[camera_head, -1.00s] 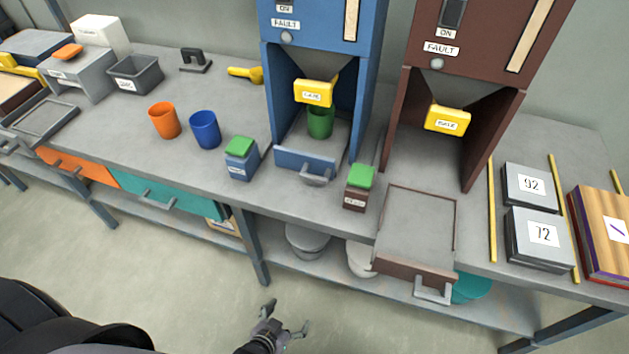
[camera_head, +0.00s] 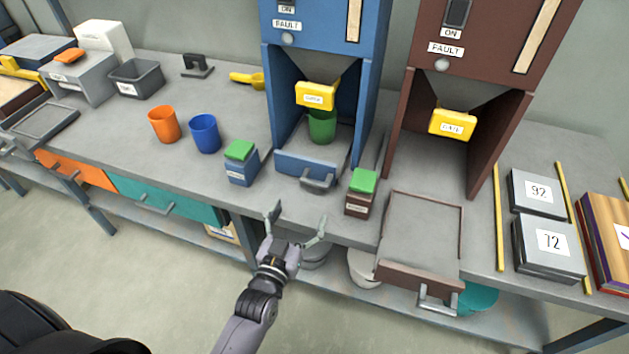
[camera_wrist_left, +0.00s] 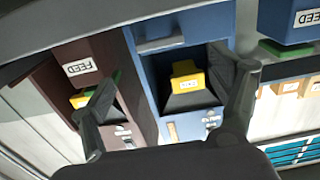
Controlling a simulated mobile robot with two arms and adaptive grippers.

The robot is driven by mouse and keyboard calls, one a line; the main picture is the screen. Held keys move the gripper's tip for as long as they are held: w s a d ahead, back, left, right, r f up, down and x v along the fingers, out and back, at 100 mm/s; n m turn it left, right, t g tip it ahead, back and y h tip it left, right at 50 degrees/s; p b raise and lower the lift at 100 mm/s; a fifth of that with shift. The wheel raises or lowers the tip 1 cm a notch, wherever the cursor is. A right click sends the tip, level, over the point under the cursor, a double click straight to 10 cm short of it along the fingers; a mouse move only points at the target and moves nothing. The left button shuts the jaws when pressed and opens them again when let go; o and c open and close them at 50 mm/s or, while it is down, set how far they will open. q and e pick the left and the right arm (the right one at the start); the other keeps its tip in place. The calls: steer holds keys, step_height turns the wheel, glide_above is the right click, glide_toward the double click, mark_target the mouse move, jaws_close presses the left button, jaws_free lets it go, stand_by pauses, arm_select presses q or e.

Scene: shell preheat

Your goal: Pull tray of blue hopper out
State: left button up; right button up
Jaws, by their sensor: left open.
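The blue hopper (camera_head: 325,25) stands at the back of the bench and also shows in the left wrist view (camera_wrist_left: 145,70). Its tray (camera_head: 303,170) sits inside the hopper base, with a grey handle (camera_head: 318,181) on its blue front. A green cup (camera_head: 322,127) stands on the tray under the yellow gate (camera_head: 316,95). My left gripper (camera_head: 297,222) is open and empty, in front of the bench edge and below the tray handle, apart from it. In the left wrist view its two fingers (camera_wrist_left: 168,100) are spread with the blue hopper between them. My right gripper is not in view.
A blue box with green lid (camera_head: 241,163) and a brown one (camera_head: 361,193) flank the blue tray. The brown hopper's tray (camera_head: 421,230) sticks out over the bench edge at right. Orange (camera_head: 164,124) and blue (camera_head: 205,133) cups stand at left.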

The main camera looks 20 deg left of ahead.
mark_target(314, 184)
arm_select(q)
steer(key=w, duration=1)
steer(key=shift+w+d, duration=0.2)
steer(key=shift+w, duration=0.2)
steer(key=shift+c, duration=0.2)
steer(key=shift+s, duration=0.1)
steer(key=c, duration=1.6)
